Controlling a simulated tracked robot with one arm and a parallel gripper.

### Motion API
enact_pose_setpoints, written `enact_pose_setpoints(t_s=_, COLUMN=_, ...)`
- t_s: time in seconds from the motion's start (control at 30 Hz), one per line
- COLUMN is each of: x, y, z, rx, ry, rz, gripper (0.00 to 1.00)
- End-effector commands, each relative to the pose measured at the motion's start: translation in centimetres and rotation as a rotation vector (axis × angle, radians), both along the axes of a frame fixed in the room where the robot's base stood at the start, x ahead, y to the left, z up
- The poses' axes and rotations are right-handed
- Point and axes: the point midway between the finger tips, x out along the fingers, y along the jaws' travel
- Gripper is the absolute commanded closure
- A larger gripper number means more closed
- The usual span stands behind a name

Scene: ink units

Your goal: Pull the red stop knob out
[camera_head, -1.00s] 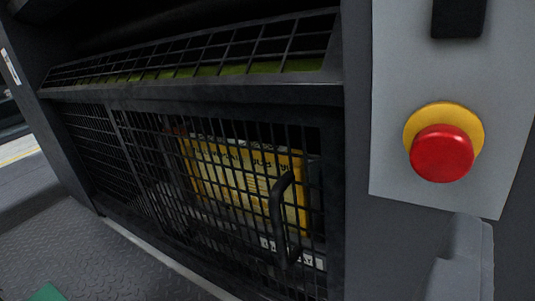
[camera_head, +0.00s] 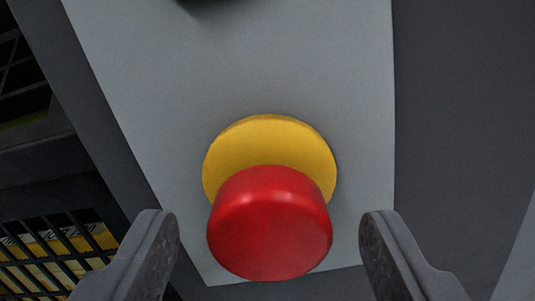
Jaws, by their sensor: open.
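The red stop knob (camera_head: 269,225) is a round mushroom-shaped button near the middle of the view. It stands out from a yellow disc (camera_head: 262,134) on a light grey panel (camera_head: 240,60). My gripper (camera_head: 264,222) is open, with one grey finger to the left of the knob and one to the right. A gap shows between each finger and the knob, and neither appears to touch it. How deep the fingertips are relative to the knob is hard to tell.
A black fitting (camera_head: 207,3) shows at the top edge on the same panel. Dark housing (camera_head: 465,120) lies to the right of the panel. At the lower left is a dark mesh guard (camera_head: 45,262) with something yellow behind it.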

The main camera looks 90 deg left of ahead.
Motion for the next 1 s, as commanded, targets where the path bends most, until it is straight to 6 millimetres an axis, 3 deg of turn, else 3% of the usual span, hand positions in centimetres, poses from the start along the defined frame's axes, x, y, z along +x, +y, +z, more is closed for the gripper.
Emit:
enact_pose_setpoints(t_s=0.23, x=0.2, y=2.4, z=0.0, rx=0.0, ry=-0.001, rz=0.001, gripper=0.41)
enact_pose_setpoints(t_s=0.6, x=0.2, y=2.8, z=0.0, rx=0.001, ry=0.0, rz=0.0, gripper=0.41)
enact_pose_setpoints(t_s=0.8, x=0.2, y=2.8, z=0.0, rx=0.0, ry=0.0, rz=0.001, gripper=0.97)
enact_pose_setpoints(t_s=1.0, x=-0.1, y=3.0, z=0.1, rx=0.0, ry=0.0, rz=0.007, gripper=1.0)
